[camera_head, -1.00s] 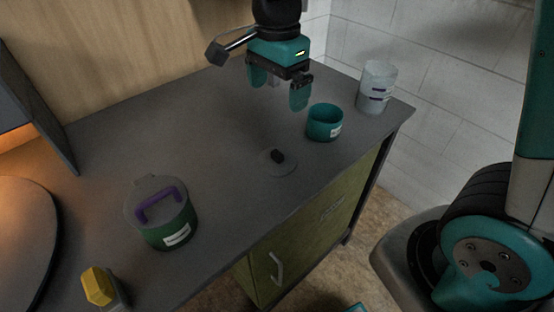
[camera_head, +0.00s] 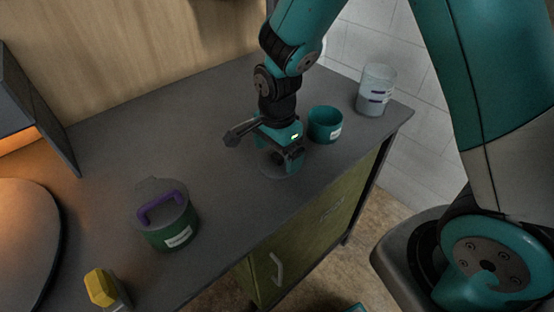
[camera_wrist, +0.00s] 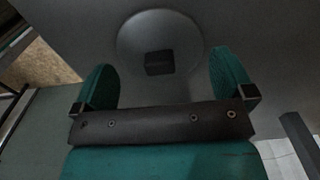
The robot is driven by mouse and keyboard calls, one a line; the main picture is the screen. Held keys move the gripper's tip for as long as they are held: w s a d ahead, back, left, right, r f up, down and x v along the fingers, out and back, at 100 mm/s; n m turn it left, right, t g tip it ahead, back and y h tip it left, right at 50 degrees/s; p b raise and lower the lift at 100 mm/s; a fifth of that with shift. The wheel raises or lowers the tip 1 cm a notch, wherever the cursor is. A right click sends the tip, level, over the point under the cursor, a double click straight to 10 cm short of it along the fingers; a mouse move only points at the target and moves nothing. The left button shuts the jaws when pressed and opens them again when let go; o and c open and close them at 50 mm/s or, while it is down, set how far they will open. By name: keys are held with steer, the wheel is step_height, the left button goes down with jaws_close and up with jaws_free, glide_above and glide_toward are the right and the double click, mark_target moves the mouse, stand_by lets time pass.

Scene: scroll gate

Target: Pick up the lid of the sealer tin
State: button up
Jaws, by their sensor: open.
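A flat grey lid (camera_head: 272,171) with a dark knob lies on the counter. In the wrist view the round lid (camera_wrist: 135,35) and its square-looking black knob (camera_wrist: 159,63) show in full face. My gripper (camera_head: 281,156) is just above this lid, pointing down. In the wrist view my gripper (camera_wrist: 165,78) is open and empty, with the knob appearing between the two teal fingers. Whether the fingers are level with the knob I cannot tell. An open teal tin (camera_head: 325,124) stands beside the gripper; its label is too small to read.
A green tin (camera_head: 178,232) with a purple-handled lid stands at front left. A pale container (camera_head: 375,90) stands at the counter's back right corner. A yellow-topped object (camera_head: 101,287) is at the front edge. The middle of the counter (camera_head: 160,125) is clear.

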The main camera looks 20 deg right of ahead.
steer(key=shift+f, duration=0.65)
steer(key=shift+s, duration=0.1)
steer(key=c, duration=1.7)
